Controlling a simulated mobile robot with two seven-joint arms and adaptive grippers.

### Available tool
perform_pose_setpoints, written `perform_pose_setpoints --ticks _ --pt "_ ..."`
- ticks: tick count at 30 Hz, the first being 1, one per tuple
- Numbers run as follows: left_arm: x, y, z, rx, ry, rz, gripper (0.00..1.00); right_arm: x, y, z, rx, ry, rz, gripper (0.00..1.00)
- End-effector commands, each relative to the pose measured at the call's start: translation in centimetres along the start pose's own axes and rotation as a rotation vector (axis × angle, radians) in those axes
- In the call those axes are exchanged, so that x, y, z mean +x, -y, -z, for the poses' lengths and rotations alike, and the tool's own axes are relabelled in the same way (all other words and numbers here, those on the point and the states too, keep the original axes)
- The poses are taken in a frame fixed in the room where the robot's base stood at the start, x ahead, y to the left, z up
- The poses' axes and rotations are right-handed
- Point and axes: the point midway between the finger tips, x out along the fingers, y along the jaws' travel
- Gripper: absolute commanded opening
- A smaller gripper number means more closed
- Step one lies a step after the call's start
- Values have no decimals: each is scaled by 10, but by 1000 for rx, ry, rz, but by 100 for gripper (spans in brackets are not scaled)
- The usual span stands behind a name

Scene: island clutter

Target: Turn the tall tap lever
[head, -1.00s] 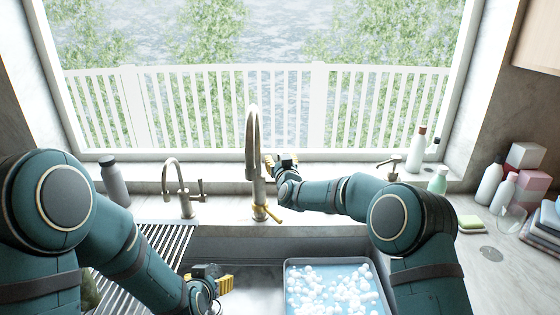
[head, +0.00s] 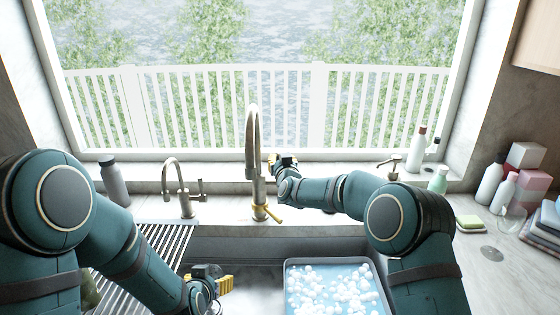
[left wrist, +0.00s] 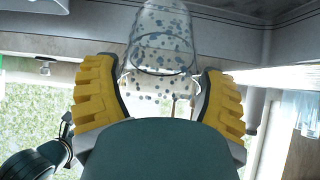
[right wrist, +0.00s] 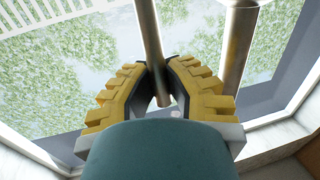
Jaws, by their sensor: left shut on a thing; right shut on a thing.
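In the right wrist view, my right gripper (right wrist: 163,95) is shut on a slim metal rod (right wrist: 149,40), which looks like the tall tap lever, beside a thicker metal pipe (right wrist: 237,50). The head view does not show the held rod clearly. My left gripper (head: 224,284) is low over the sink. In the left wrist view it is shut on a clear speckled glass (left wrist: 160,45).
A smaller tap (head: 182,185) and a grey bottle (head: 113,180) stand left. A tray (head: 288,265) of blue water with white foam sits in the sink, right of my left gripper.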

Motion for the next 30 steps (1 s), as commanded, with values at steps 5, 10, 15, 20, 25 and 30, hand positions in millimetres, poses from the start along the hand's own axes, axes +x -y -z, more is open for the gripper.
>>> perform_pose_setpoints --ticks 5,10,15,20,25,30 --pt "0 0 1 0 -2 0 31 0 0 0 0 0 0 44" --pt "0 0 1 0 -2 0 31 0 0 0 0 0 0 44" --pt "0 0 1 0 -2 0 31 -4 0 0 0 0 0 44" --pt "0 0 1 0 -2 0 31 -18 0 1 0 0 0 44" --pt "0 0 1 0 -2 0 31 -43 0 1 -1 0 1 44" --pt "0 0 1 0 -2 0 31 -71 0 1 -1 0 1 44"
